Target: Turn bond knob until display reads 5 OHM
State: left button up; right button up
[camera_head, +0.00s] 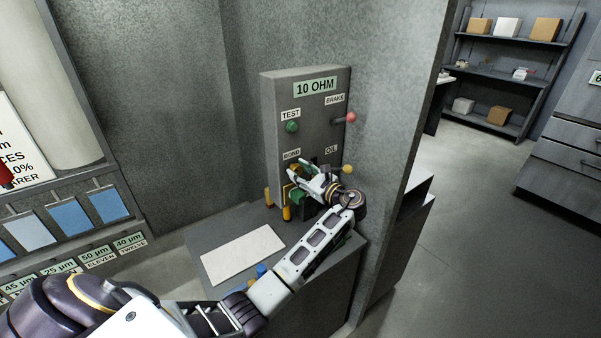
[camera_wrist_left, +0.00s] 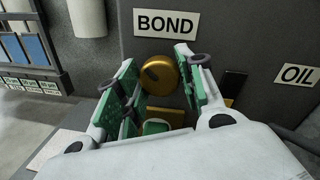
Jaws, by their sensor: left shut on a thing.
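The grey control box (camera_head: 305,125) stands on a low grey cabinet, and its display (camera_head: 315,87) reads 10 OHM. The round brass bond knob (camera_wrist_left: 160,75) shows under the BOND label (camera_wrist_left: 166,23) in the left wrist view, with a dark mark on its face. My left gripper (camera_head: 294,179) is at the lower left of the panel, below the BOND label. In the left wrist view its green-padded fingers (camera_wrist_left: 157,68) lie on either side of the knob, shut on it. In the head view the gripper hides the knob. My right gripper is not in view.
The panel also has a green TEST button (camera_head: 292,127), a red BRAKE lever (camera_head: 350,117) and a yellow OIL lever (camera_head: 347,169) close to my left wrist. A blank pale sheet (camera_head: 242,254) lies on the cabinet top. A wall edge stands right of the box.

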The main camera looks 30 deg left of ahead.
pick_arm(q)
jog(key=o, duration=1)
jog(key=shift+d, duration=0.15)
jog(key=v, duration=1.1)
jog(key=shift+d, duration=0.4)
jog(key=shift+s+f, duration=0.1)
jog(key=shift+s, duration=0.1)
